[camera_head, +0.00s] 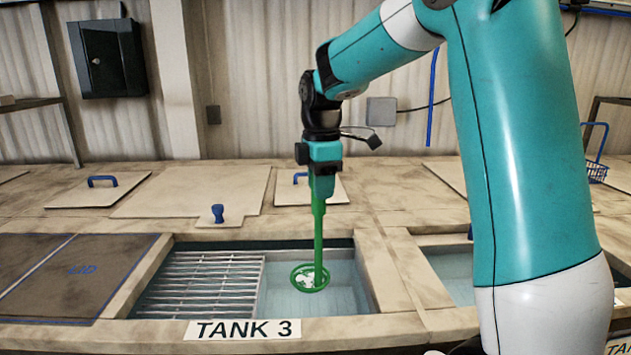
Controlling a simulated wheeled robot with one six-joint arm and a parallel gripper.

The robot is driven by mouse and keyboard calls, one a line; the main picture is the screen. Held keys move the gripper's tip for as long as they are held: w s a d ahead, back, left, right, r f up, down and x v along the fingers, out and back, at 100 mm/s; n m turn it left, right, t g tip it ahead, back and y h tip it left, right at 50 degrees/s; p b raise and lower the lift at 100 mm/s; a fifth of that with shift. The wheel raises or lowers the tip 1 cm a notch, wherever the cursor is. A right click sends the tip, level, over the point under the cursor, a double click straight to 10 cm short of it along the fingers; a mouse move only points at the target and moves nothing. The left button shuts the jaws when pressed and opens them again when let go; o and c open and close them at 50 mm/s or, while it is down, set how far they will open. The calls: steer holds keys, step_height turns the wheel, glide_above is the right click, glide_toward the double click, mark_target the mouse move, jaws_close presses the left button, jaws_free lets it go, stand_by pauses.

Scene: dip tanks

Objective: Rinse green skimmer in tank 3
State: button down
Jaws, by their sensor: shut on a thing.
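The green skimmer (319,236) hangs upright from my gripper (322,182), which is shut on the upper end of its handle. Its round hoop (310,278) is over the right, open part of tank 3 (366,285), at or near the water (345,286). I cannot tell exactly how deep the hoop is. Something pale shows within the hoop. A white label (243,329) reading TANK 3 is on the front rim. The fingertips are partly hidden against the handle.
A metal grate (205,284) covers the left part of tank 3. A blue knob (218,213) stands behind it. Lids with blue handles (102,181) lie at the back. Another tank (447,272) is to the right, partly behind my arm. A blue basket (597,172) is at far right.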

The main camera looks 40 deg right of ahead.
steer(key=f+b, duration=0.6)
steer(key=f, duration=0.3)
steer(key=f+b, duration=0.5)
steer(key=f, duration=0.5)
steer(key=shift+s+d+b, duration=0.1)
steer(key=shift+d+b, duration=0.1)
steer(key=shift+b, duration=0.2)
steer(key=shift+w+a+p, duration=0.7)
steer(key=shift+a+p, duration=0.05)
steer(key=shift+a, duration=0.2)
steer(key=shift+s+d, duration=0.65)
steer(key=shift+d, duration=0.35)
